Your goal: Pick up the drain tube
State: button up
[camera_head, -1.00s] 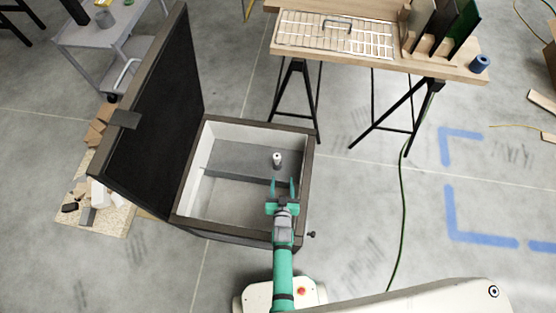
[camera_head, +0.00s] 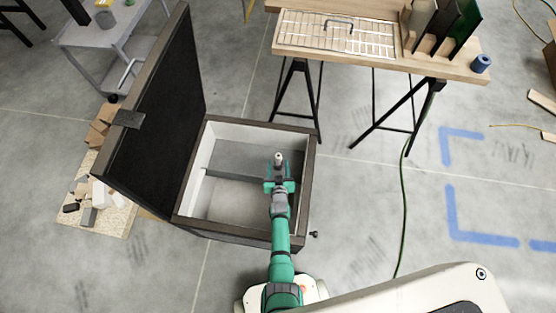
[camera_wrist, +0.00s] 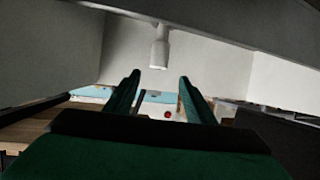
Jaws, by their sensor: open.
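The drain tube (camera_head: 278,157) is a small pale upright cylinder in the open box, at the edge of its grey inner shelf. In the wrist view the tube (camera_wrist: 159,50) shows in the gap between my fingers, just past the fingertips, with clear space on both sides. My gripper (camera_head: 279,165) is inside the box opening, with its fingers spread around the tube's line in the head view. In the wrist view my gripper (camera_wrist: 158,78) is open and empty. I see no contact with the tube. The tube's lower part is partly hidden by the gripper in the head view.
The box (camera_head: 311,165) has a dark rim and white inner walls. Its black lid (camera_head: 155,105) stands open at the left. A wooden workbench (camera_head: 375,60) on trestles stands behind. A green cable (camera_head: 402,210) lies on the floor at the right.

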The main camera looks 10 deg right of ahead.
aim_at(279, 159)
jog(key=shift+w+d+f, duration=0.25)
jog(key=shift+w+f, duration=0.3)
jog(key=shift+w, duration=0.1)
jog(key=shift+w+d+f, duration=0.25)
jog(key=shift+w+f, duration=0.25)
jog(key=shift+w, duration=0.15)
jog(key=shift+x, duration=1.05)
jog(key=c, duration=1.2)
